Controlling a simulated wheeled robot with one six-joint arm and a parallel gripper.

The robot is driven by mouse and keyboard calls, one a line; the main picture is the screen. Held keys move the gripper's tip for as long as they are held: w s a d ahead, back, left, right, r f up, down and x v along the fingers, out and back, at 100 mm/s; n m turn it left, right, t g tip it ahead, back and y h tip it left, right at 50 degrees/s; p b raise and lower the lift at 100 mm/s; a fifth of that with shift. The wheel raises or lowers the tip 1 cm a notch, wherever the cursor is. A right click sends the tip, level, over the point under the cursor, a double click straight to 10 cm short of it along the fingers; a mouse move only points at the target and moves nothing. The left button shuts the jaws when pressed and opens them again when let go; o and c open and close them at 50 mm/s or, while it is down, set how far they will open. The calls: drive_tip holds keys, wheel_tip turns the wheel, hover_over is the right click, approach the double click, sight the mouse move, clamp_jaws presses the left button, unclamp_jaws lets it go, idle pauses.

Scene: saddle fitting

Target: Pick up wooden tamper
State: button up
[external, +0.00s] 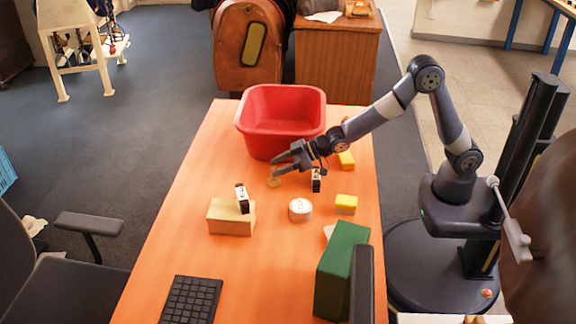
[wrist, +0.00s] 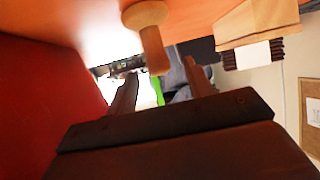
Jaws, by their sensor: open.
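The wooden tamper (external: 273,183) stands on the orange table in front of the red tub. It is small in the external view. In the wrist view the tamper (wrist: 153,42) shows its round, pale wooden base against the table and a narrower handle, with the picture upside down. My gripper (external: 276,165) is open and empty, just beside the tamper in the external view. In the wrist view the fingers of my gripper (wrist: 160,70) point at the tamper, and its handle end shows in the gap between the tips. I cannot tell whether they touch.
The red tub (external: 280,97) stands close behind my gripper. A wooden block (external: 231,226) with a black-and-white item (external: 242,198) on it is at the left.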

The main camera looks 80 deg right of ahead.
clamp_jaws()
idle(0.5)
